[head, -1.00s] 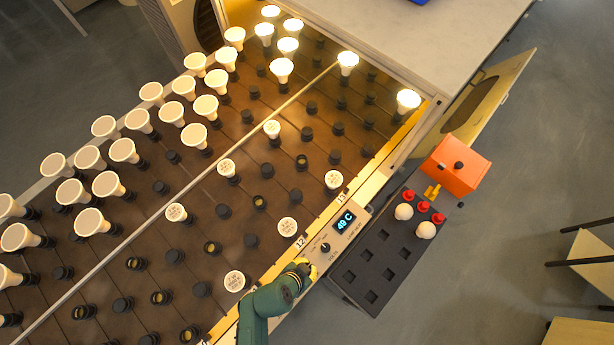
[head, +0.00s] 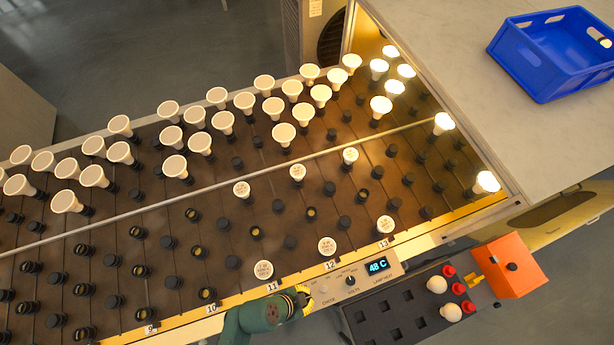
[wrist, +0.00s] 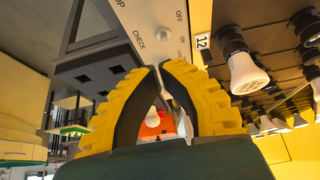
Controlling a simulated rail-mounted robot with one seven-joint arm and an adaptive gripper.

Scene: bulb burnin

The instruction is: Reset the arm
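My gripper (head: 307,298) is at the front edge of the bulb rack, beside the control panel (head: 350,285). In the wrist view my gripper (wrist: 162,64) has its yellow-and-black fingers drawn together at the tips, with no object seen held between them. The panel (wrist: 165,15) with its CHECK and OFF marks lies past the fingertips, and I cannot tell whether they touch it. My green arm (head: 255,317) comes in from the bottom of the head view.
The rack (head: 130,290) holds many bulbs and empty sockets, several bulbs lit at the far right. A dark tray (head: 375,325) with white bulbs and red-topped pieces sits right of my gripper, beside an orange box (head: 515,268). A blue crate (head: 535,65) stands on the back-right table.

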